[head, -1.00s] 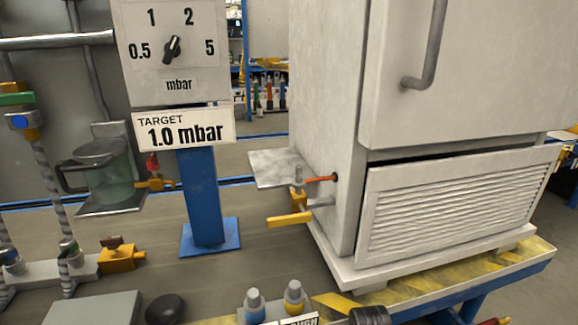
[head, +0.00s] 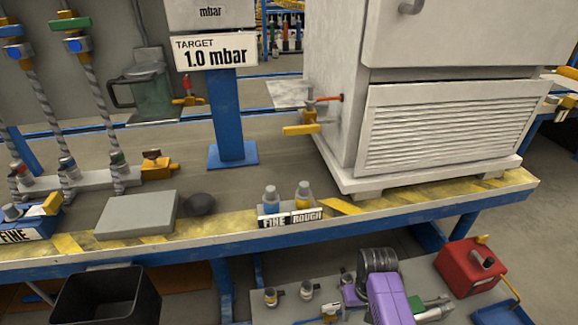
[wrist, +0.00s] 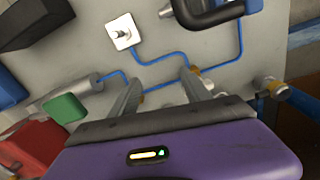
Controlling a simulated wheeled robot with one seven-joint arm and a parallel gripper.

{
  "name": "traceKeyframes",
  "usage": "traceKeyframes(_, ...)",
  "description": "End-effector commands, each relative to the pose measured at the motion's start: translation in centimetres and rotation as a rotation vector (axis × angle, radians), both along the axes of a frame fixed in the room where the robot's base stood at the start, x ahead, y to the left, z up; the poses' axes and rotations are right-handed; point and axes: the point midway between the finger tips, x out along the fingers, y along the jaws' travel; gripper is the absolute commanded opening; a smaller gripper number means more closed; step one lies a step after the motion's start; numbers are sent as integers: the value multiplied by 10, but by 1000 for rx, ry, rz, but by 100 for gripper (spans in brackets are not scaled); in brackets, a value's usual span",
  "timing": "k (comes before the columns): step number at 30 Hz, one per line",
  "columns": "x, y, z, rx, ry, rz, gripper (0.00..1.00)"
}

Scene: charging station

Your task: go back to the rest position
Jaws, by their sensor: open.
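My gripper (wrist: 160,92) is open in the wrist view. Its two grey fingers are spread, with nothing held between them. They stand over a pale panel (wrist: 85,55) carrying blue tubing (wrist: 168,56) and small fittings; I cannot tell whether the fingertips touch it. In the head view my purple arm end shows at the bottom, over a grey lower shelf (head: 275,312), below the bench front. The fingers are not clear there.
A red can (head: 468,265) stands right of my arm. A black bin (head: 105,298) is at lower left. Open floor lies at right.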

Motion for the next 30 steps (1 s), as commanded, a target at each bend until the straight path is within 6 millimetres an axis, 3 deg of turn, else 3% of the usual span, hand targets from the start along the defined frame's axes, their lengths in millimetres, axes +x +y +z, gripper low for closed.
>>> traceKeyframes(8, 25, 1, 4, 2, -102, -2, 56)
traceKeyframes(21, 95, 3, 51, 14, -491, -5, 56)
traceKeyframes(26, 95, 3, 64, 20, -675, -7, 56)
traceKeyframes(30, 76, 3, 77, 26, -841, -10, 56)
